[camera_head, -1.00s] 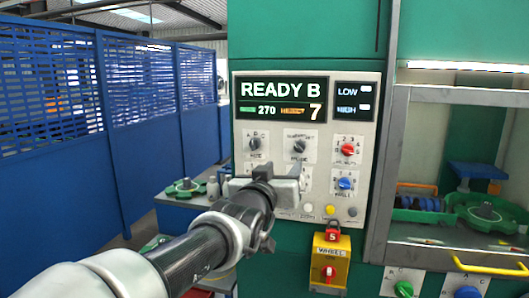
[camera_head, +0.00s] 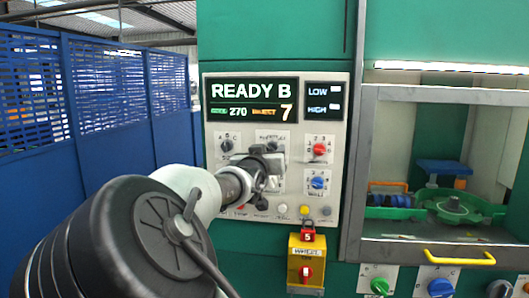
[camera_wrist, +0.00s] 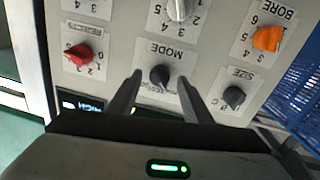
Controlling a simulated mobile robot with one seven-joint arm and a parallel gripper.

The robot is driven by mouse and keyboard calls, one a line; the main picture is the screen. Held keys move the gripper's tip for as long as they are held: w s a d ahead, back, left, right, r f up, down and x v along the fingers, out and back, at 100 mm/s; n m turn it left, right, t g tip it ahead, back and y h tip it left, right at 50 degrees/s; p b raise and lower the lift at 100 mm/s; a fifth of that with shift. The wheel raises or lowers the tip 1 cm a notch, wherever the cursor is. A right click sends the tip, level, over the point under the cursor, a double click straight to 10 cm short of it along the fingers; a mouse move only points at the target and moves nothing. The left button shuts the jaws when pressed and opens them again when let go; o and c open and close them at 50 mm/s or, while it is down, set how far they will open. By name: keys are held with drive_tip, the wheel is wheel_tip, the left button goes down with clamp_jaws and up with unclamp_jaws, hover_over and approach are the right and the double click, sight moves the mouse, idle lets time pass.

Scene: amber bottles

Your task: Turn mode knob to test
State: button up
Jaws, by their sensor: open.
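The mode knob (camera_wrist: 160,76) is a black knob on the grey control panel. It shows upside down in the wrist view, beside its MODE label (camera_wrist: 167,49). In the head view the mode knob (camera_head: 271,146) is just above my gripper (camera_head: 270,160). My gripper (camera_wrist: 160,78) is open, with one fingertip on either side of the mode knob and a gap on both sides. I cannot tell how deep the fingers reach around it. The position words beside the knob are too small and partly covered to read.
The size knob (camera_wrist: 234,97), a red knob (camera_wrist: 79,54), an orange bore knob (camera_wrist: 267,38) and a silver knob (camera_wrist: 180,10) surround it. The panel display (camera_head: 252,101) reads READY B. A yellow box (camera_head: 306,262) projects below. Blue fencing (camera_head: 100,110) stands at left.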

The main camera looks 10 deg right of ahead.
drive_tip(key=shift+w+d, duration=0.2)
drive_tip(key=shift+w, duration=0.3)
drive_tip(key=c, duration=1.1)
drive_tip(key=shift+o, duration=0.2)
